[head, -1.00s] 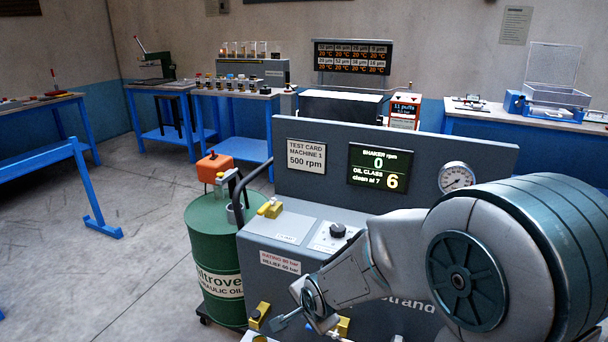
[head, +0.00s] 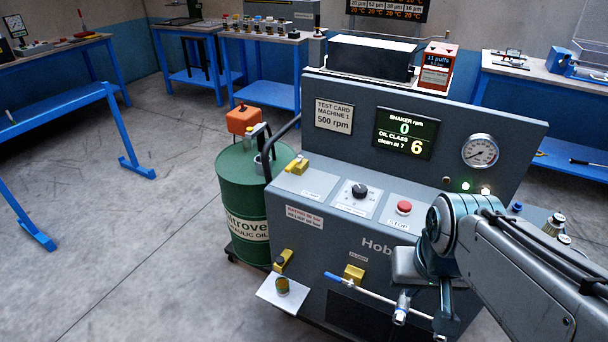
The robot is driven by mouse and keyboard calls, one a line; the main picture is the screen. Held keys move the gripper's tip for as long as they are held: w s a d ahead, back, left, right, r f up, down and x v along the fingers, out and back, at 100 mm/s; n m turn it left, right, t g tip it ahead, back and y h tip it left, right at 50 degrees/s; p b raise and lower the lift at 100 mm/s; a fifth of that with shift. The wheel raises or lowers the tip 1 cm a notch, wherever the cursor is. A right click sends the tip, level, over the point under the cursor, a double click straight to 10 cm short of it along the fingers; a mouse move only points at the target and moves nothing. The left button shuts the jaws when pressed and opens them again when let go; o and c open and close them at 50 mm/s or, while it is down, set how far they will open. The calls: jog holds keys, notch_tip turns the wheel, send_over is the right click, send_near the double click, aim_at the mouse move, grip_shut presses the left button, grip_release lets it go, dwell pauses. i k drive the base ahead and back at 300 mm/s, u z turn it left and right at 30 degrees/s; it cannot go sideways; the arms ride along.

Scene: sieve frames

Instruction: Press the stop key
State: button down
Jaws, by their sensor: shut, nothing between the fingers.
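The stop key is a round red button (head: 404,207) on a light plate marked STOP, on the sloping top of the grey machine (head: 330,240). It is in full view, with nothing touching it. My arm comes in from the right, its wrist just right of and below the stop plate. My gripper (head: 444,322) hangs down from the wrist in front of the machine, below and right of the red button and apart from it. It is shut and holds nothing; its fingertips are small and dark here.
A black dial (head: 360,190) sits left of the stop key. The upright panel behind has a display (head: 406,133) reading shaker 0, oil class 6, and a gauge (head: 480,151). A blue-handled rod (head: 370,294) crosses the machine's front. A green drum (head: 240,205) stands left.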

aim_at(404, 206)
jog(key=u, duration=0.6)
jog(key=k, duration=1.35)
jog(key=z, duration=0.6)
jog(key=i, duration=0.4)
